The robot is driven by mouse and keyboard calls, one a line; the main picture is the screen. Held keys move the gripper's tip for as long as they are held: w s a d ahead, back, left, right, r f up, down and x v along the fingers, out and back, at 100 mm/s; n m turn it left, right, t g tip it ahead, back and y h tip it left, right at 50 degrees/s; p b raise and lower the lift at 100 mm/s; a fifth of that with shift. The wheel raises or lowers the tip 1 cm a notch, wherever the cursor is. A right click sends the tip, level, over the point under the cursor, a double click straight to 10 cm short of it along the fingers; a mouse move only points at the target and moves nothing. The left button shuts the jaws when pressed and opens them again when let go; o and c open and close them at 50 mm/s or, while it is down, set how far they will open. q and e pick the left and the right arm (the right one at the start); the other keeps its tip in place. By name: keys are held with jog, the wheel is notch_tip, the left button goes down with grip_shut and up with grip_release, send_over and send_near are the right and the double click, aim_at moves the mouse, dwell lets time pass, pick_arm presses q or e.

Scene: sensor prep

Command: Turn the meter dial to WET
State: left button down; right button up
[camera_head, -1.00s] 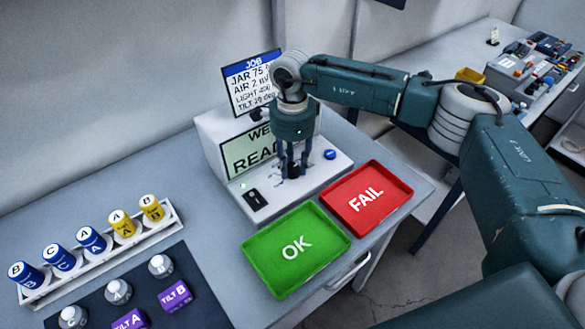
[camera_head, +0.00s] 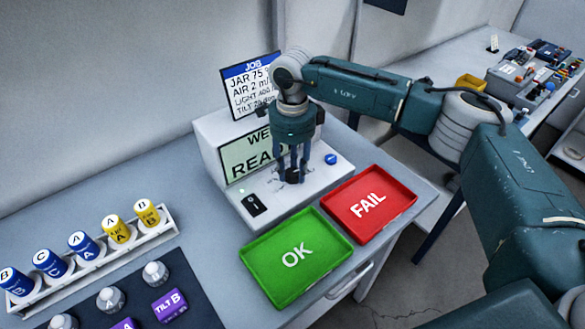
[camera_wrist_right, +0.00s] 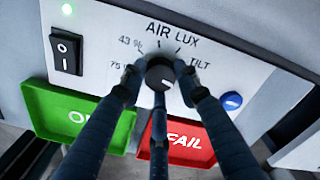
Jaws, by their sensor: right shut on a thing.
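The meter (camera_head: 208,140) is a white box with a sloped front panel, standing on the bench. Its screen (camera_head: 240,158) shows "WE..." above "READ...", partly hidden by my right arm. The black round dial (camera_wrist_right: 160,74) sits on the panel among the marks 75 %, 43 %, AIR, LUX and TILT; no WET label is readable around it. A small white mark shows on the dial's face. My right gripper (camera_head: 293,174) points down, its fingers shut around the dial; it also shows in the wrist view (camera_wrist_right: 162,84). My left gripper is out of view.
A black rocker switch (camera_wrist_right: 67,50), a lit green lamp (camera_wrist_right: 67,9) and a blue button (camera_wrist_right: 232,101) flank the dial. Green OK (camera_head: 266,262) and red FAIL (camera_head: 396,197) trays lie in front. A rack (camera_head: 100,258) of labelled jars stands left; a job card (camera_head: 240,92) stands behind.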

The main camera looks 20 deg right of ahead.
aim_at(293, 172)
jog(key=shift+w+r, duration=0.1)
jog(key=o, duration=1.2)
jog(key=shift+c, duration=0.2)
notch_tip(293, 172, up, 12)
